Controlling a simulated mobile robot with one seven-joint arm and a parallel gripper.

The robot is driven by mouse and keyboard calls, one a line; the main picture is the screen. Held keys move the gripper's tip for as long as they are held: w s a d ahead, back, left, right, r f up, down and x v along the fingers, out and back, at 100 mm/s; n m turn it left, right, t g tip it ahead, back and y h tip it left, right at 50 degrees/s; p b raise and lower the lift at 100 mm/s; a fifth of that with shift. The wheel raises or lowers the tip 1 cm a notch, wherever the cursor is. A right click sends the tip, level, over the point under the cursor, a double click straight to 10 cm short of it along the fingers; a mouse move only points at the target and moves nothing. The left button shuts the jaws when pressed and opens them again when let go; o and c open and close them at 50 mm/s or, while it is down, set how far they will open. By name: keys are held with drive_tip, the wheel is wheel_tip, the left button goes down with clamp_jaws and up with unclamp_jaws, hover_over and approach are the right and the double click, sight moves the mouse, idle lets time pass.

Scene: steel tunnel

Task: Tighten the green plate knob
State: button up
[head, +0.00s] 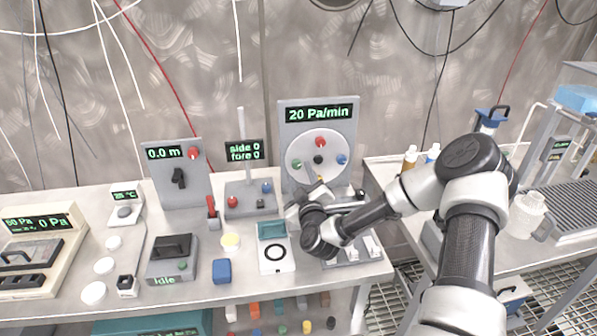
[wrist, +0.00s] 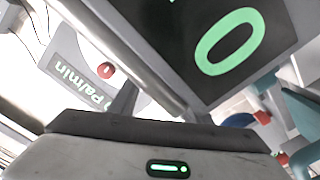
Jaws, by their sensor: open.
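The green plate knob (head: 297,164) is a small green knob at the left of a round white plate (head: 306,147), on an upright panel reading 20 Pa/min. The plate also carries a red knob (head: 320,141) at the top, a blue knob (head: 341,158) at the right, a black knob (head: 318,159) in the middle and something yellow low down. My gripper (head: 306,194) is open, just below and in front of the plate, apart from the green knob. The wrist view shows the Pa/min panel (wrist: 80,72) tilted, with a red knob (wrist: 105,71); I cannot make out the green knob there.
Left of the plate stands a panel reading side 0 fore 0 (head: 243,151) with a thin post. A large 0 display (wrist: 229,42) looms close in the wrist view. A teal-topped device (head: 272,229) and blue block (head: 221,271) sit in front. A second bench stands right.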

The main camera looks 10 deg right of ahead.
sight(297, 164)
drive_tip(key=shift+w, duration=1.4)
drive_tip(key=c, duration=1)
drive_tip(key=shift+c, duration=0.2)
